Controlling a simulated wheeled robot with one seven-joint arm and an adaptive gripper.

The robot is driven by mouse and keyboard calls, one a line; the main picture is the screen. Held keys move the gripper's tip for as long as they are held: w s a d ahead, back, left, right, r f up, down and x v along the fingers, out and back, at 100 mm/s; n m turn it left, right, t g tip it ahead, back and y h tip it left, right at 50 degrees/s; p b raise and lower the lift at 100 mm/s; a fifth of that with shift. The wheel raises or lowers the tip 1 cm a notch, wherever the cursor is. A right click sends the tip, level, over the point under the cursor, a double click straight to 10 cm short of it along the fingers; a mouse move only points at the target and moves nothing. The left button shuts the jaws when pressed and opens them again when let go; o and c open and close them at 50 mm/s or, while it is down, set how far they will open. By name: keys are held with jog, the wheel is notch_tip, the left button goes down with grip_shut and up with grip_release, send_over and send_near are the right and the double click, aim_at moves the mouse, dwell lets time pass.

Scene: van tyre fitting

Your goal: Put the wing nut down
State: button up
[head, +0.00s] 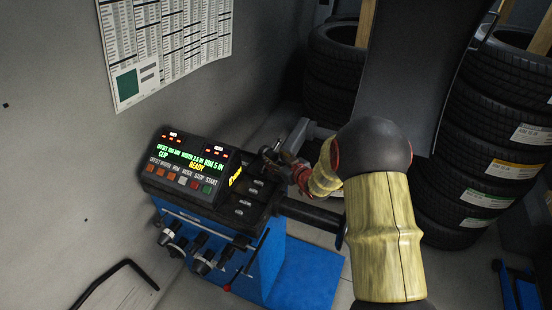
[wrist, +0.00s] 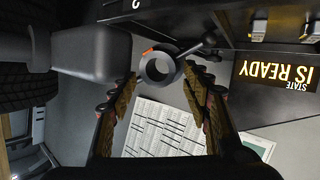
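The wing nut (wrist: 149,80), a dark ring with a ball-ended handle and a small orange mark, shows in the wrist view just beyond my fingertips. My gripper (wrist: 160,83) has its two fingers spread, one on each side of the ring. A gap shows at the left finger; the right fingertip looks close to the ring, and I cannot tell if it touches. In the head view my gripper (head: 284,166) is over the far right part of the balancer's dark top (head: 247,205). The nut is small and dark there, and what it rests on is unclear.
The balancer's display (head: 188,152) reads READY. Several cone-like tools (head: 204,262) hang on its blue front. Stacked tyres (head: 485,150) stand at the right, and others (head: 335,70) behind. A chart (head: 165,45) hangs on the left wall. Shallow recesses mark the balancer top.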

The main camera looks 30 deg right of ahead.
jog(key=shift+r, duration=0.1)
jog(key=shift+r+p, duration=0.35)
jog(key=p+v, duration=0.3)
jog(key=v, duration=0.9)
jog(key=s+a+r+m+g+h, duration=0.1)
jog(key=s+a+r+g+h, duration=0.15)
jog(key=r, duration=0.45)
jog(key=s+a+r+m+g+h, duration=0.1)
jog(key=s+a+r, duration=0.15)
jog(key=r, duration=0.35)
jog(key=s+a+r+g+y, duration=0.1)
jog(key=s+a+r+g, duration=0.1)
jog(key=s+a, duration=0.5)
jog(key=s+a+r+g+y, duration=0.2)
jog(key=s+a, duration=0.6)
jog(key=s, duration=0.8)
jog(key=shift+r+g, duration=0.3)
jog(key=shift+g, duration=0.35)
jog(key=shift+s, duration=0.15)
jog(key=shift+c, duration=0.8)
